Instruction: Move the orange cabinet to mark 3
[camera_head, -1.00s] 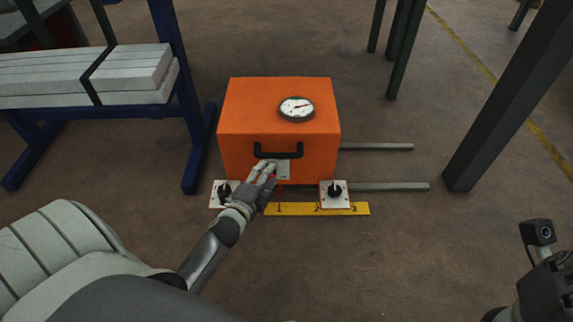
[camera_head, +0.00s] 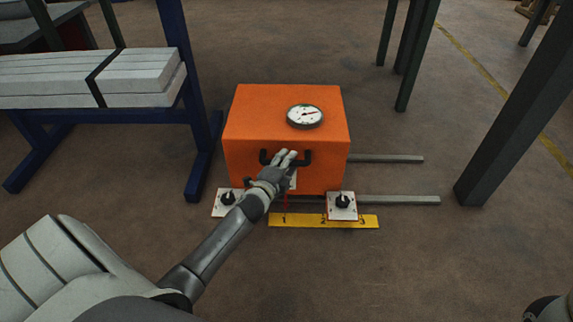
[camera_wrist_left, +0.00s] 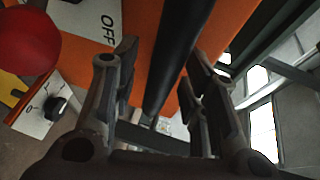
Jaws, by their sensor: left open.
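The orange cabinet (camera_head: 285,120) stands on two grey rails, with a round gauge on its top and a black handle (camera_head: 303,158) on its front. A yellow scale (camera_head: 345,221) with marks 1, 2 and 3 lies in front of it. A thin red pointer (camera_head: 286,203) under the cabinet's front is close to mark 1. My left gripper (camera_head: 288,160) is at the handle, covering its middle. In the left wrist view the black handle bar (camera_wrist_left: 180,55) passes between the two open fingers (camera_wrist_left: 158,85).
White plates with black knobs (camera_head: 229,202) (camera_head: 342,205) sit at the left and right of the cabinet's front. The rails (camera_head: 395,200) run clear to the right. A blue rack (camera_head: 190,90) stands left, a dark post (camera_head: 510,110) right.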

